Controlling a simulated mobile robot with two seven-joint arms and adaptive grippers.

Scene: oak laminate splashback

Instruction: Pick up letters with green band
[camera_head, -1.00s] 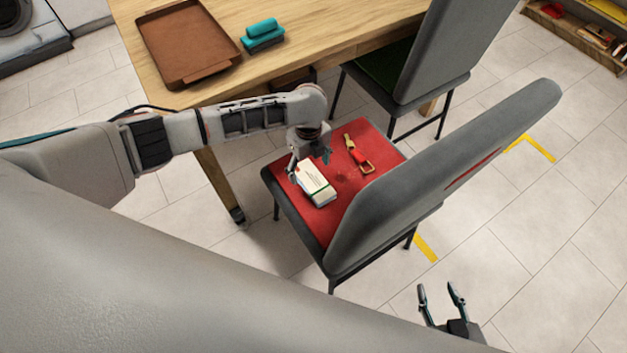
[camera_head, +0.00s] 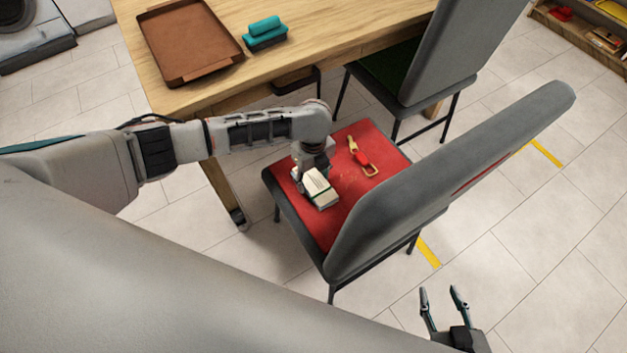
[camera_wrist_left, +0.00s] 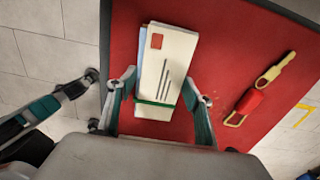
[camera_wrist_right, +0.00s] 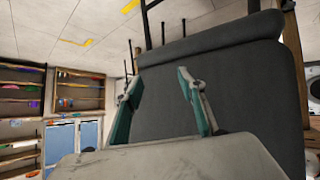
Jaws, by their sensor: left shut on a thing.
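The letters with the green band (camera_head: 321,190) are a white stack on the red seat of the near chair. In the left wrist view the stack (camera_wrist_left: 168,60) shows a red stamp, dark lines and a green band across its near end. My left gripper (camera_wrist_left: 159,82) has one finger on each side of the stack and is shut on it. In the head view my left gripper (camera_head: 303,178) is at the stack's left end. I cannot tell whether the stack is off the seat. My right gripper (camera_head: 440,292) is open and empty, above the floor.
A key with a red tag and brass clasp (camera_head: 362,157) lies on the red seat (camera_head: 335,222). The chair's grey backrest (camera_head: 440,185) rises to the right. A wooden table (camera_head: 330,40) behind holds a brown tray (camera_head: 187,45) and a teal block (camera_head: 265,34). A second chair (camera_head: 425,60) stands behind.

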